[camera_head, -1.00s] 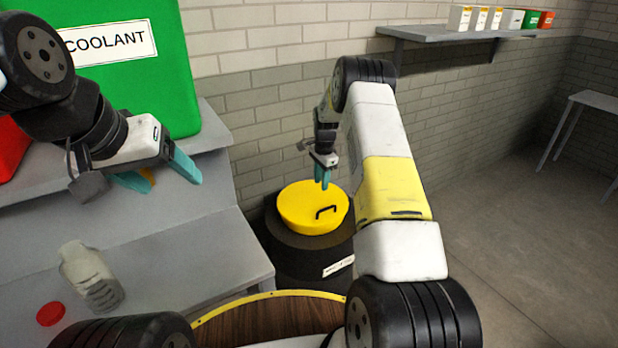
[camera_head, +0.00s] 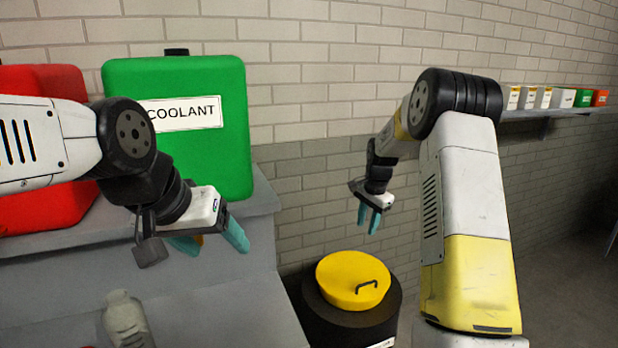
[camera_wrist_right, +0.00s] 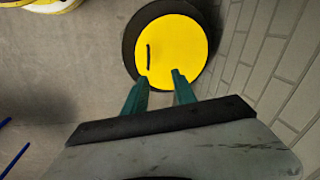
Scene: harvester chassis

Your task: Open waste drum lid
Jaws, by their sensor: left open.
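The waste drum (camera_head: 350,322) is black and stands on the floor against the wall. Its round yellow lid (camera_head: 345,275) is on top, with a black bar handle (camera_head: 367,286) on it.
A green coolant can (camera_head: 200,150) and a red can (camera_head: 50,200) stand on the raised part of the grey bench (camera_head: 225,315). A pale bottle (camera_head: 125,322) stands on the bench. The brick wall (camera_head: 320,200) is close behind the drum.

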